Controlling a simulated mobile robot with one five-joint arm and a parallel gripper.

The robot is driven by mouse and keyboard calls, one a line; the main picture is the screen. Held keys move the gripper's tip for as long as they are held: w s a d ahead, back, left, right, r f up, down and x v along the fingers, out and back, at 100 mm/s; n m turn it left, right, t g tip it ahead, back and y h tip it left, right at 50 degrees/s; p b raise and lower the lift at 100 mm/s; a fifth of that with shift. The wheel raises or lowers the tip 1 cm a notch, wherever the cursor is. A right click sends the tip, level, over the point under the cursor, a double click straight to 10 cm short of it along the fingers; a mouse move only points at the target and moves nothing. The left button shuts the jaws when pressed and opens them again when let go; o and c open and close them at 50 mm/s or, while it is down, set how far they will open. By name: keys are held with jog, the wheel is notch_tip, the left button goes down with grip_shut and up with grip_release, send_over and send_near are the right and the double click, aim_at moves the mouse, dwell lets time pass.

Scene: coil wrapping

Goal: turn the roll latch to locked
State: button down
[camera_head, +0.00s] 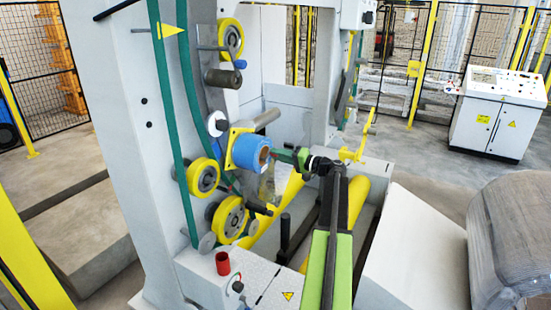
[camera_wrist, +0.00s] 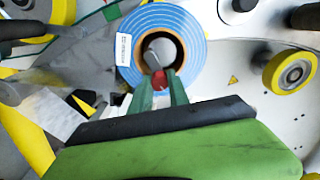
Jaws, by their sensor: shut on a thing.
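A blue film roll (camera_head: 245,150) with a brown core sits on the grey wrapping machine, its open face toward my arm. It also shows in the wrist view (camera_wrist: 190,35), with a white label on its face. The roll latch, a small red piece (camera_wrist: 159,78), lies at the lower edge of the core opening. My gripper (camera_wrist: 160,84) has its two green fingers shut on this red piece, partly hiding it. In the head view my gripper (camera_head: 275,152) reaches the roll's face from the right. Whether the latch is turned to locked cannot be told.
Yellow-rimmed rollers (camera_head: 203,177) and a green band surround the roll. A red button (camera_head: 223,263) stands on the grey box below. A yellow bracket (camera_head: 360,140) stands behind my arm. A large wrapped coil (camera_head: 510,240) is at right. Open floor lies toward the control desk (camera_head: 490,115).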

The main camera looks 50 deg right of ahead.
jog(key=shift+d+f+m+b, duration=0.1)
jog(key=shift+f+m+b, duration=0.55)
jog(key=shift+m, duration=1.5)
jog(key=shift+a+f+m+b, duration=0.1)
jog(key=shift+f+m+b, duration=0.55)
jog(key=shift+m, duration=1.45)
jog(key=shift+d+f+m+b, duration=0.1)
jog(key=shift+f+m+b, duration=0.5)
jog(key=shift+m, duration=1.55)
jog(key=shift+f, duration=0.15)
jog(key=c, duration=1.3)
grip_release()
jog(key=shift+o, duration=0.2)
jog(key=v, duration=1.7)
jog(key=shift+s, duration=0.25)
